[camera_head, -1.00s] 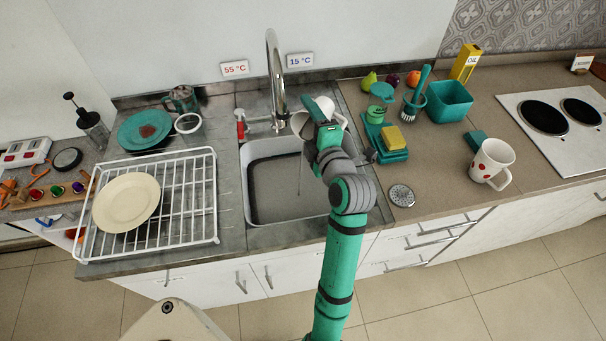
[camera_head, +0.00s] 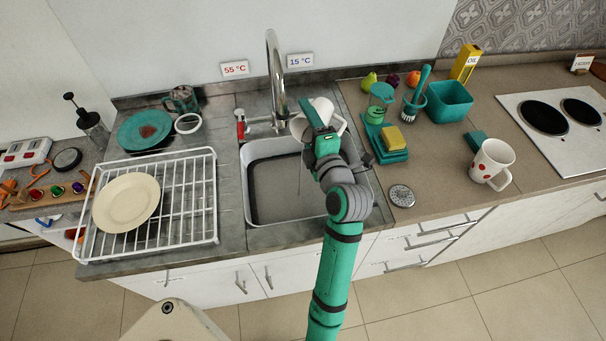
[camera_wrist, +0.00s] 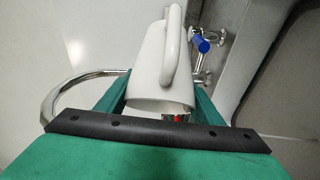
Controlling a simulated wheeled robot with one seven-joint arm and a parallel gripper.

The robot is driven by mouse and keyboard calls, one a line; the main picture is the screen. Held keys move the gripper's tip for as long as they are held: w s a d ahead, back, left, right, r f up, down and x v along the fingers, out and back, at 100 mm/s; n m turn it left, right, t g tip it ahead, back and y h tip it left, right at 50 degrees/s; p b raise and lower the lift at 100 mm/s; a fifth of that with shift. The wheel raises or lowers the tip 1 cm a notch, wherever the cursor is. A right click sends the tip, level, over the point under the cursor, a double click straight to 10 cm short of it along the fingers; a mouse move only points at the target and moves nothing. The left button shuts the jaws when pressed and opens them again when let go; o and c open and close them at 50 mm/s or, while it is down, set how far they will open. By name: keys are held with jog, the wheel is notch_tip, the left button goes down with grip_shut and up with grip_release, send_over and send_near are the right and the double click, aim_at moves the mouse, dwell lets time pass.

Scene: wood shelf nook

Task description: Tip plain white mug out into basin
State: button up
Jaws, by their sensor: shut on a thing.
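The plain white mug (camera_head: 323,105) is partly hidden behind my gripper (camera_head: 315,125) in the head view, near the back right of the sink basin (camera_head: 285,205). In the wrist view the mug (camera_wrist: 150,82) sits between the two fingers of my gripper (camera_wrist: 160,105), its handle facing the camera. My gripper is shut on the mug and holds it up, and the mug looks tilted onto its side. Its contents are hidden. The basin has a pale rim and a grey floor; a thin dark line shows at its left.
The tall faucet (camera_head: 275,75) stands behind the basin, close to the mug. A dish rack (camera_head: 200,195) with a cream plate is at left. A green sponge tray (camera_head: 388,153) and a red-spotted mug (camera_head: 490,163) are at right. The basin's front is clear.

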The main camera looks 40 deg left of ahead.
jog(key=shift+s+f+n+t, duration=0.1)
jog(key=shift+f+n+t, duration=0.15)
jog(key=shift+n+t, duration=0.05)
dwell(0.4)
